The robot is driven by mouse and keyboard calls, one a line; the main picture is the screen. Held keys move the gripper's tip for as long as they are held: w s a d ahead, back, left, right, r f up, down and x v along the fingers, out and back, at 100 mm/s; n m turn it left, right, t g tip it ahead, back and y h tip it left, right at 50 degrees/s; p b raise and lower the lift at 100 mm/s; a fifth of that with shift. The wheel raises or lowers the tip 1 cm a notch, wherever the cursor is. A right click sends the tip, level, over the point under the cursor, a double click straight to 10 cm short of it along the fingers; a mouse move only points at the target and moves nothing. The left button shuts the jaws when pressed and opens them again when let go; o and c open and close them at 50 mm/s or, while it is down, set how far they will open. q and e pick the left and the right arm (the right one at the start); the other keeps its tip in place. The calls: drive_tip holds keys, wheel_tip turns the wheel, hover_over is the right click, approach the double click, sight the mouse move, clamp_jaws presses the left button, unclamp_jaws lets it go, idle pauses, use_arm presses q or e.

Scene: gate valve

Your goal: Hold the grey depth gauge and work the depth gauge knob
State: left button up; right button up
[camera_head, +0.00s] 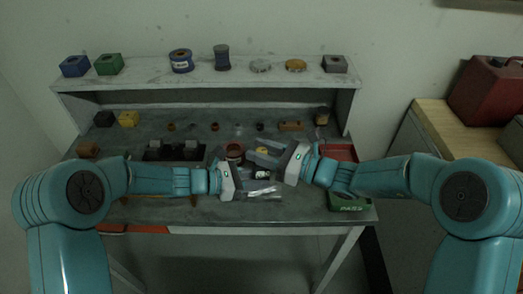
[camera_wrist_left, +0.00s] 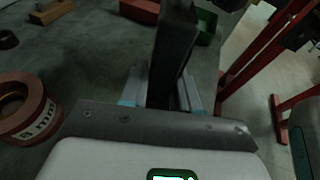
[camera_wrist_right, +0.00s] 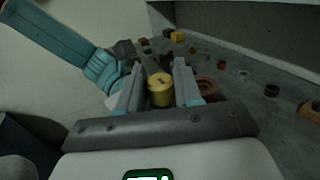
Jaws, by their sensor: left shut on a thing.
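The grey depth gauge shows in the left wrist view as a dark upright block (camera_wrist_left: 174,50) between the fingers of my left gripper (camera_wrist_left: 162,95), which is shut on it. In the head view my left gripper (camera_head: 258,183) is over the middle of the bench. The yellow depth gauge knob (camera_wrist_right: 161,91) shows in the right wrist view, and also in the head view (camera_head: 262,150). My right gripper (camera_wrist_right: 160,80) is open, with one finger on each side of the knob. I cannot tell whether either finger touches it. The gauge's lower end is hidden.
A red-brown reel (camera_head: 234,151) stands beside my left gripper. A black holder (camera_head: 175,154) is to the left on the bench. A green box (camera_head: 349,203) and a red tray (camera_head: 340,152) are at the right. Several small parts line the back, below a shelf (camera_head: 130,76).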

use_arm(q)
drive_tip(key=shift+f, duration=0.15)
use_arm(e)
drive_tip(key=shift+n+g+y, duration=0.7)
drive_tip(key=shift+n+g, duration=0.8)
drive_tip(key=shift+g, duration=0.9)
drive_tip(key=o, duration=0.9)
drive_tip(key=shift+o, duration=0.2)
drive_tip(key=s+d, duration=0.2)
drive_tip(key=d, duration=0.9)
drive_tip(key=shift+d, duration=0.4)
drive_tip(key=shift+s, duration=0.1)
use_arm(q)
drive_tip(key=o, duration=0.9)
